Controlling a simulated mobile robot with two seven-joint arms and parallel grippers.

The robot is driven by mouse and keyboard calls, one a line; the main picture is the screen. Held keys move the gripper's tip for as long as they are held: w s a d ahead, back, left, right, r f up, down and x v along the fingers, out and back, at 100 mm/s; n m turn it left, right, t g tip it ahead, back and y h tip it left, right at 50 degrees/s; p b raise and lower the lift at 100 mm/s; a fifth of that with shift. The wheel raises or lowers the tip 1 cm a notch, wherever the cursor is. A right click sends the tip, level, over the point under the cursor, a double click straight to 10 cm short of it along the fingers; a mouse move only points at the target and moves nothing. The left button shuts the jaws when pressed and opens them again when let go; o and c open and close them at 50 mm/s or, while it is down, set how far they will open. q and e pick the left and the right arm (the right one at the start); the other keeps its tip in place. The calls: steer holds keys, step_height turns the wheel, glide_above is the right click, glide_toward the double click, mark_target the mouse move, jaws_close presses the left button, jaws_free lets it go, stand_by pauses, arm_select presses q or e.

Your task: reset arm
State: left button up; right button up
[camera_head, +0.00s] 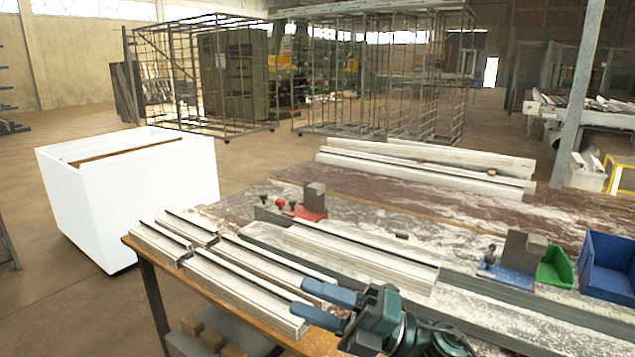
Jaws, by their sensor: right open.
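My right gripper (301,297) reaches in from the bottom right, with blue fingers and a dark teal body. Its two fingers are spread apart and point left, over the near ends of the aluminium profiles (240,284) at the bench's front left. I see nothing held between the fingers. I cannot tell whether they touch the profiles. My left gripper is not in view. A clamp with a red base (303,210) and a grey block stands mid-bench. A clamp with a blue base (513,275) stands to the right. A light profile (360,255) lies between them.
A green bin (556,268) and a blue bin (607,265) stand at the bench's right. Long white profiles (430,165) lie at the back. A white box (130,205) stands on the floor at left. The brown bench top (400,200) behind the clamps is mostly clear.

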steer(key=s+d+f+m+t+h, duration=0.1)
steer(key=d+f+m+t+h, duration=0.55)
steer(key=m, duration=0.55)
steer(key=d+f+m+t+h, duration=0.3)
steer(key=f+m+t+h, duration=0.45)
steer(key=m, duration=0.55)
steer(key=s+d+f+m+g+h, duration=0.2)
steer(key=s+f+m+g, duration=0.1)
steer(key=s+f, duration=0.4)
steer(key=s+d+f+m+g+h, duration=0.2)
steer(key=s+f+m, duration=0.3)
steer(key=s+f, duration=0.3)
step_height(320, 180, down, 3)
steer(key=shift+d+r+m+g+p, duration=0.1)
steer(key=shift+d+m+g+p, duration=0.3)
steer(key=shift+g, duration=0.5)
steer(key=shift+w+d, duration=0.1)
